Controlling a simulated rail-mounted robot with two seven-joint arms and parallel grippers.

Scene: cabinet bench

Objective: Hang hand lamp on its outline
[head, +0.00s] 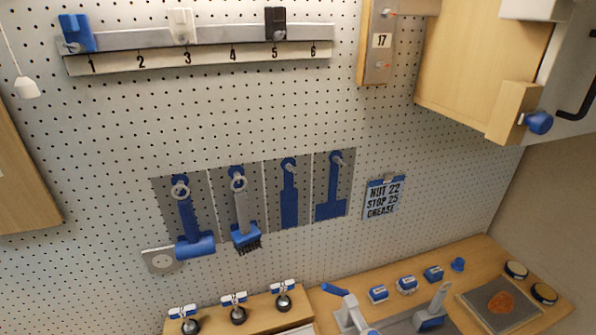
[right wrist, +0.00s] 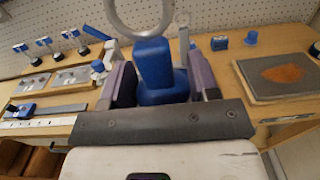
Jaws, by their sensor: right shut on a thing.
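My right gripper (right wrist: 160,82) is shut on a blue object with a grey ring at its top, which I take to be the hand lamp (right wrist: 154,62). The ring stands up from it and is cut by the frame's upper edge; its lower part is hidden behind the gripper. In the head view, two grey panels on the pegboard show bare blue outlines below hooks: a narrow one that widens downward (head: 289,205) and a T-shaped one with a broad foot (head: 331,205). Neither the right gripper nor the lamp is clearly visible in the head view. My left gripper is in no view.
A blue-headed tool (head: 190,225) and a brush (head: 243,230) hang by rings on the two left panels. A note card (head: 384,198) hangs right of the panels. A numbered rail (head: 200,50) is above. The bench (head: 465,255) carries small blue items and a grey mat (head: 475,297).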

